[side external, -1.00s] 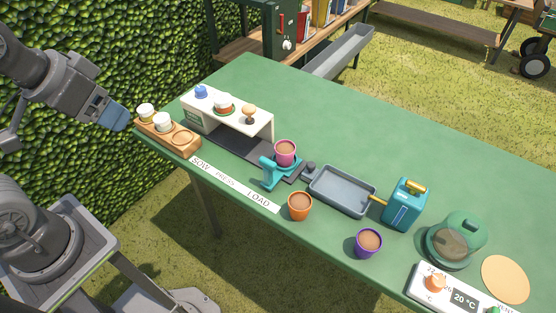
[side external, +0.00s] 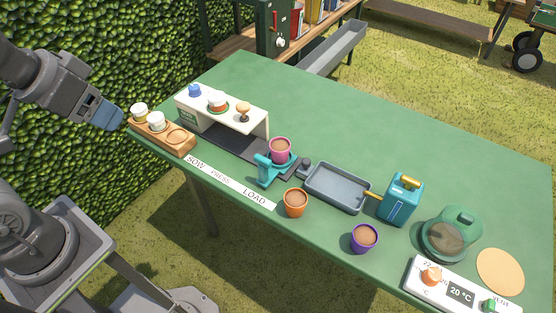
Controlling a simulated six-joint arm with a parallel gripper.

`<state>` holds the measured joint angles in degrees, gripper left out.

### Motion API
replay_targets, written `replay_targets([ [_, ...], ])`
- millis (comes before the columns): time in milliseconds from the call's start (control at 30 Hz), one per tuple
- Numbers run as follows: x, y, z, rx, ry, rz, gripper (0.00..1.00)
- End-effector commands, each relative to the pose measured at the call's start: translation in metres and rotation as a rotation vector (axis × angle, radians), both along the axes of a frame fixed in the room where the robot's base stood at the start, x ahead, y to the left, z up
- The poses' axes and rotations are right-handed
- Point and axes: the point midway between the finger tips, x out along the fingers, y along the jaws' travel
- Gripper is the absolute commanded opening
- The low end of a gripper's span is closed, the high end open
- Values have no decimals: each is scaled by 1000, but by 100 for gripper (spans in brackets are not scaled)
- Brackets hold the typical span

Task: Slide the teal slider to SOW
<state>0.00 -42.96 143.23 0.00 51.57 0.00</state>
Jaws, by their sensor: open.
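The teal slider (side external: 264,171) stands on a dark track (side external: 228,141) on the green table, with a pink pot (side external: 280,149) of brown soil on it. It is at the LOAD end of a white label strip (side external: 230,182) that reads SOW, PRESS, LOAD from left to right. The track runs left under a white bench-like station (side external: 258,124) near the SOW end. My gripper (side external: 116,122) is at the far left, above and beside the table's left end, well away from the slider. Its fingers are hard to make out, and nothing shows in it.
A wooden tray (side external: 180,148) with small jars sits at the table's left end, near my gripper. Right of the slider are a grey tray (side external: 337,188), an orange pot (side external: 295,203), a purple pot (side external: 364,238), a teal can (side external: 401,198) and a green-lidded dish (side external: 447,240). The table's back is clear.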

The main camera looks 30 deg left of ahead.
Motion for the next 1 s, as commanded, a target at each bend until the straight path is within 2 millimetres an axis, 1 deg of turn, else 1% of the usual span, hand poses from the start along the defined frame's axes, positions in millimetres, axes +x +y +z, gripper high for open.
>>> replay_targets([
  [33,0,0,0,0,0,0,61],
  [167,3,-1,2,8,7,-21,49],
  [200,7,-2,3,17,17,-43,45],
  [267,16,-5,6,38,36,-96,44],
  [367,39,-14,11,89,85,-237,44],
  [433,59,-23,13,131,123,-361,44],
  [567,98,-42,10,203,190,-598,44],
  [600,110,-49,7,224,209,-671,44],
  [667,127,-60,0,252,236,-782,44],
  [800,166,-88,-24,311,297,-1044,44],
  [900,188,-109,-45,341,334,-1219,44],
  [1000,204,-127,-66,364,360,-1364,44],
])
